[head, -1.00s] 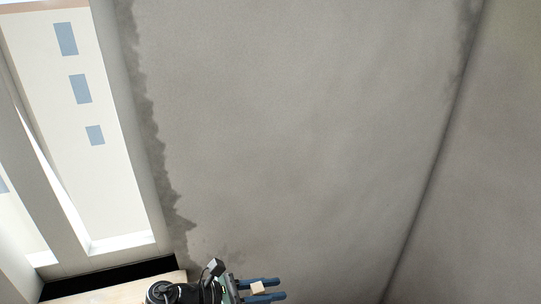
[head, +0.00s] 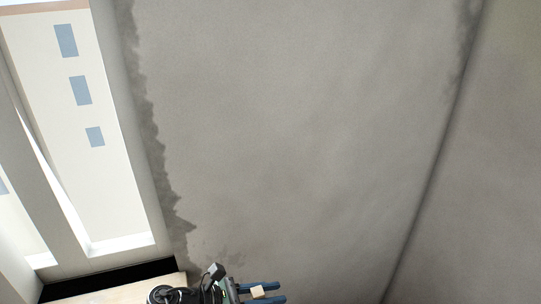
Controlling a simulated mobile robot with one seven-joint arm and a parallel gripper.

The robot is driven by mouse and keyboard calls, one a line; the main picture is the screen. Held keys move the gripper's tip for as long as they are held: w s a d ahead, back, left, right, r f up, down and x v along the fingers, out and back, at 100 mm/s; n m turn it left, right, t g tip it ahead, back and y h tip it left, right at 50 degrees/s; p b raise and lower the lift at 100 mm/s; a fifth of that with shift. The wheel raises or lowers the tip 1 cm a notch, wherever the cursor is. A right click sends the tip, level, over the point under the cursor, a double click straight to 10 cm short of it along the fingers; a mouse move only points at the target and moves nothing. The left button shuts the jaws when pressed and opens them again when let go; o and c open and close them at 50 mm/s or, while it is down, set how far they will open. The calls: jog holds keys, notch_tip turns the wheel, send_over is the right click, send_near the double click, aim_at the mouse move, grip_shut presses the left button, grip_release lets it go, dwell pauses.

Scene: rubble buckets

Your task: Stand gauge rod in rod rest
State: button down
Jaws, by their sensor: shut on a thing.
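My gripper (head: 262,293) is at the bottom edge of the head view, with its two blue fingers pointing right. It is shut on a small pale, cream-coloured block-like piece (head: 258,291) between the fingers. Only this small part shows, so I cannot tell from its shape whether it is the gauge rod. No rod rest is in view.
A large grey concrete wall (head: 300,130) fills most of the view, with a corner at the right. A window opening (head: 90,190) is at the left. A pale wooden surface (head: 125,291) shows at the bottom left.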

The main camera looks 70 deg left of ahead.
jog(key=shift+f, duration=0.45)
dwell(0.6)
jog(key=shift+f+b, duration=0.55)
jog(key=shift+f, duration=0.2)
jog(key=shift+f+b, duration=1.6)
jog(key=shift+f, duration=0.5)
jog(key=c, duration=0.5)
grip_release()
jog(key=shift+s, duration=0.1)
jog(key=b+v, duration=0.2)
jog(key=v, duration=1)
jog(key=shift+s+r+b, duration=0.15)
jog(key=shift+s+b, duration=0.15)
jog(key=shift+s, duration=0.05)
